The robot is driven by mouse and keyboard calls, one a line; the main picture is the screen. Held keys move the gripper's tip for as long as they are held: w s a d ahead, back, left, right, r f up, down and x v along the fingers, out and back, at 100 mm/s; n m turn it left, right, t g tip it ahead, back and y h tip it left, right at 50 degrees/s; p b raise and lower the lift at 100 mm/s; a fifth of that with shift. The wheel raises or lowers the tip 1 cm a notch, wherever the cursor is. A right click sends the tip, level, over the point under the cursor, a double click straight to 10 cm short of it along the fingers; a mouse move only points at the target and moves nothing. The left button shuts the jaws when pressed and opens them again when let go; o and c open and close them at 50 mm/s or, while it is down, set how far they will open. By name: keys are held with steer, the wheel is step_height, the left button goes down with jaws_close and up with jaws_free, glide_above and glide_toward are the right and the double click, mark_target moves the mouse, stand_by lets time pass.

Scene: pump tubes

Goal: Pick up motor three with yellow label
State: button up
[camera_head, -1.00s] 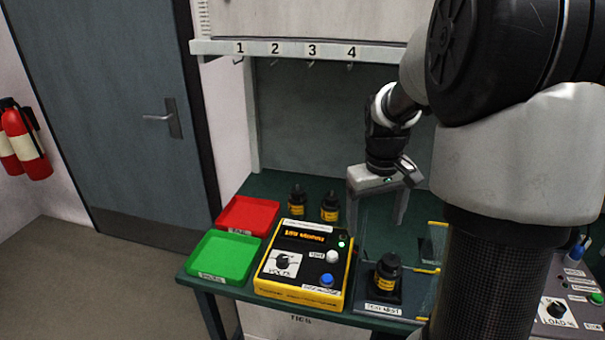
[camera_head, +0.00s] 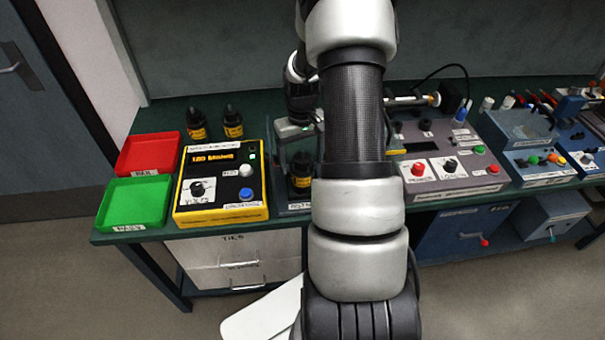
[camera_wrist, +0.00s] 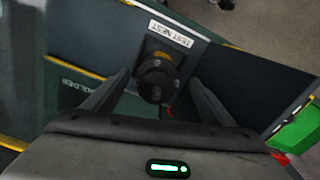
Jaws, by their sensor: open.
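A black motor with a yellow label (camera_head: 302,182) stands in the test nest beside the yellow tester; its label number is too small to read. In the wrist view this motor (camera_wrist: 157,80) is seen from above, between my two fingers. My gripper (camera_head: 299,163) is above the nest, pointing down, partly hidden behind my arm. In the wrist view my gripper (camera_wrist: 159,77) is open, with a finger on each side of the motor and gaps showing. Two more black motors with yellow labels, one (camera_head: 196,126) and another (camera_head: 232,123), stand behind the tester.
The yellow tester (camera_head: 220,208) is left of the nest. A red tray (camera_head: 140,165) and a green tray (camera_head: 125,215) lie at the bench's left end. A grey control panel (camera_head: 440,190) is to the right.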

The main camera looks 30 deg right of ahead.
mark_target(302, 171)
steer(key=shift+w+d+f, duration=0.1)
steer(key=shift+d+f, duration=0.05)
steer(key=shift+f, duration=1.3)
steer(key=shift+d+f, duration=0.1)
steer(key=shift+f, duration=1.3)
jaws_close()
steer(key=shift+w+r+p, duration=0.1)
steer(key=shift+r+p, duration=0.1)
steer(key=shift+p, duration=0.1)
